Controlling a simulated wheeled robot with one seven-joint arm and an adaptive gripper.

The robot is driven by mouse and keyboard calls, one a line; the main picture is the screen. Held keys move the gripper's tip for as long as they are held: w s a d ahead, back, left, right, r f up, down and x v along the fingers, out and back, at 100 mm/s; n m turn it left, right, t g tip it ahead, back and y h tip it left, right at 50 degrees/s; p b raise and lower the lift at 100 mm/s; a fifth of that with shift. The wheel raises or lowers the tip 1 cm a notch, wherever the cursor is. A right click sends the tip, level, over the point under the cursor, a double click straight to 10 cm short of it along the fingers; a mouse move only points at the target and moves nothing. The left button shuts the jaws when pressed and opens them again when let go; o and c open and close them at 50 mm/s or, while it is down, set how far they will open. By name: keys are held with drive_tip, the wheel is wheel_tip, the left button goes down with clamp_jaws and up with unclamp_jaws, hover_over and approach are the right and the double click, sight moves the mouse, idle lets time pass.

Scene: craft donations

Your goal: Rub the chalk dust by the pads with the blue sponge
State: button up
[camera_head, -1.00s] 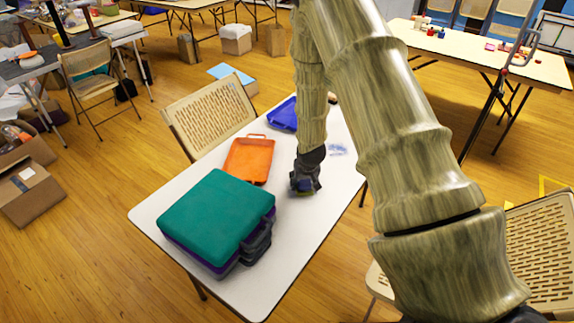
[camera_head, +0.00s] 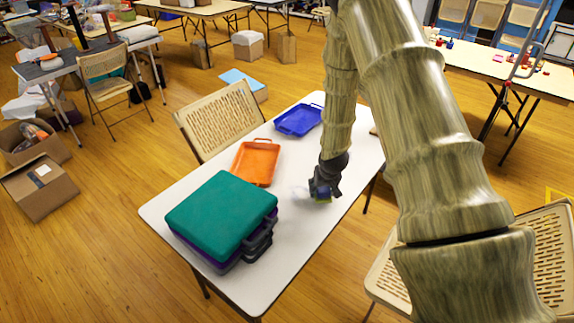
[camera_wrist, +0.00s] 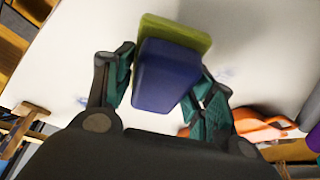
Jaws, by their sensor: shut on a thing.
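My gripper (camera_head: 324,188) is low over the white table, right of the stacked cases. Its teal-lined fingers (camera_wrist: 165,92) are shut on the blue sponge (camera_wrist: 165,75), which has a green layer on its far side. In the head view the sponge (camera_head: 323,198) is mostly hidden by the gripper. It is at or close to the tabletop; I cannot tell if it touches. A faint bluish chalk smudge (camera_head: 300,192) lies just left of the gripper. In the wrist view faint smudges show beside the sponge on the right (camera_wrist: 226,72) and left (camera_wrist: 82,100). I cannot identify the pads.
On the white table (camera_head: 285,232) stand stacked teal and purple cases (camera_head: 222,215), an orange tray (camera_head: 256,163) and a blue tray (camera_head: 298,120). Folding chairs stand at the table's far left (camera_head: 219,120) and near right (camera_head: 535,262). The table's front right is clear.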

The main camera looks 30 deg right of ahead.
wheel_tip(320, 180, up, 3)
drive_tip(key=shift+s+d+f+p, duration=0.1)
drive_tip(key=shift+s+p, duration=0.05)
drive_tip(key=shift+p, duration=0.6)
drive_tip(key=shift+r+p, duration=0.8)
drive_tip(key=shift+r, duration=0.55)
